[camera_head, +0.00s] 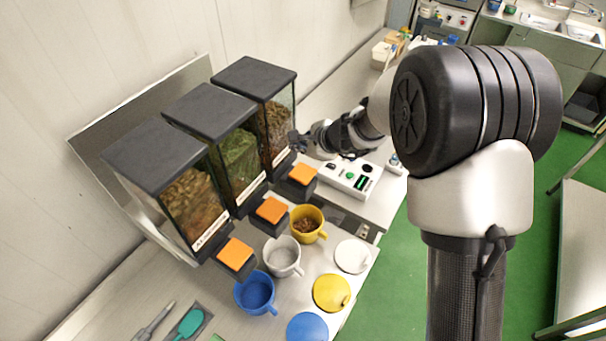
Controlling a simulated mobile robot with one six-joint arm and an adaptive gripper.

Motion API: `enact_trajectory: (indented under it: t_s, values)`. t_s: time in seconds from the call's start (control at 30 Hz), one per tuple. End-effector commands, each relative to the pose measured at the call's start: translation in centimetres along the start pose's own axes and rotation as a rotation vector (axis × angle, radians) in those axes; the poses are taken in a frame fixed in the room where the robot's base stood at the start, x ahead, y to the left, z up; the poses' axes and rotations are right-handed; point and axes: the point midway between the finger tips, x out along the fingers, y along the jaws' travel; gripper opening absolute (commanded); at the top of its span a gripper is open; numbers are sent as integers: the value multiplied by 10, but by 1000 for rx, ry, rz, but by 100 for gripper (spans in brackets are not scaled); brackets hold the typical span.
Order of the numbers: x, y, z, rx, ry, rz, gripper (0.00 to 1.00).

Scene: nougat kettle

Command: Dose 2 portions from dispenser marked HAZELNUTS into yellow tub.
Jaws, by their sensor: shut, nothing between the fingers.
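Three dispensers with black lids and clear fronts stand in a row. The right dispenser (278,120) holds brown pieces, the middle one (238,160) green pieces, the left one (190,205) brown pieces. Their labels are too small to read surely, so I cannot tell which says HAZELNUTS. Each has an orange-topped block in front: right (302,175), middle (270,210), left (235,253). The yellow tub (322,236) stands in front of the right block with brown pieces inside. My gripper (298,142) is shut and empty, beside the right dispenser, above and behind its orange top.
A white tub (283,263) and a blue tub (255,296) stand left of the yellow tub. White (353,256), yellow (332,293) and blue (307,327) lids lie in front. A white device (345,180) with buttons sits right of the dispensers. A teal scoop (190,322) lies front left.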

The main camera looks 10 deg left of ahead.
Motion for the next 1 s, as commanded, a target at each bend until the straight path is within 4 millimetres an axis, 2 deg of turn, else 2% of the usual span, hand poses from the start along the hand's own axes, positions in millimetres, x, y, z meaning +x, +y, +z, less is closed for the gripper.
enact_trajectory:
  t_s: [0.1, 0.4, 1.0]
  values:
    - [15, 12, -11, 1, 0, 1, 0]
    - [43, 31, -31, 1, 0, 0, 0]
    - [46, 33, -33, 0, 0, 0, 0]
